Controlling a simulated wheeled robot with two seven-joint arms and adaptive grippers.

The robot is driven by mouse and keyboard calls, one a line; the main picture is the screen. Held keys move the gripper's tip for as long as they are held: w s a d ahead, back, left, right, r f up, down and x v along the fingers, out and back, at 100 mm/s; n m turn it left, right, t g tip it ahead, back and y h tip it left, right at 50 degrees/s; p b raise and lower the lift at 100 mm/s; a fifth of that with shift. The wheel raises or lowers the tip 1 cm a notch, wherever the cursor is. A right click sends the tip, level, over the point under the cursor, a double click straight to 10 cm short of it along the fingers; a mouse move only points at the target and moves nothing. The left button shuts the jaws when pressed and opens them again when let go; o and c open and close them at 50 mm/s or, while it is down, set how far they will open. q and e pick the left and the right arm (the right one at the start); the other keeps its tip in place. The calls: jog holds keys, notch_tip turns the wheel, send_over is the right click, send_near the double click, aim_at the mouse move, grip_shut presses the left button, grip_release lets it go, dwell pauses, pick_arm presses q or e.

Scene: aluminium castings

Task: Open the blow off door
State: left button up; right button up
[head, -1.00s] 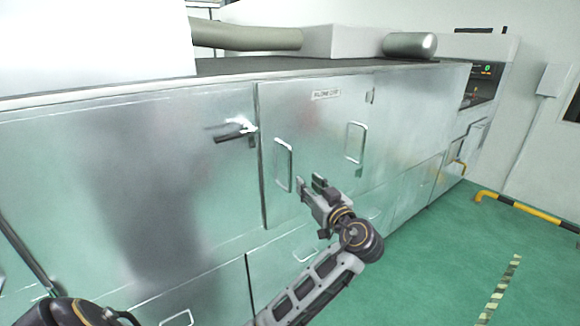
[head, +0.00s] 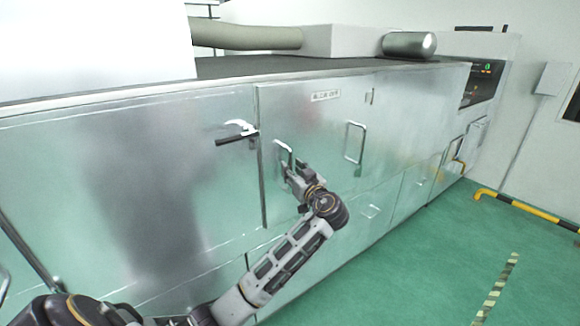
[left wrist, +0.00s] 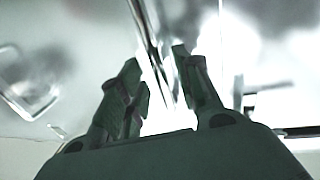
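The silver door (head: 320,125) with a small label near its top is closed, flush with the long metal cabinet; I cannot read the label. A vertical loop handle (head: 291,151) is on its left side and a second loop handle (head: 355,143) is further right. My left gripper (head: 292,170) is at the lower part of the left handle, partly covering it. In the left wrist view, the left gripper's fingers (left wrist: 158,75) are apart, with bright vertical bars or edges between them; I cannot tell whether they touch the handle. My right gripper is not in view.
A black-handled latch (head: 236,136) sits on the panel left of the door, close to the seam. Lower panels with handles lie below. A yellow-black floor rail (head: 530,211) stands at the right. Green floor (head: 430,270) is clear in front.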

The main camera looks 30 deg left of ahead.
pick_arm(q)
jog(key=shift+x, duration=1.1)
jog(key=shift+a, duration=0.15)
jog(key=shift+c, duration=0.6)
grip_shut()
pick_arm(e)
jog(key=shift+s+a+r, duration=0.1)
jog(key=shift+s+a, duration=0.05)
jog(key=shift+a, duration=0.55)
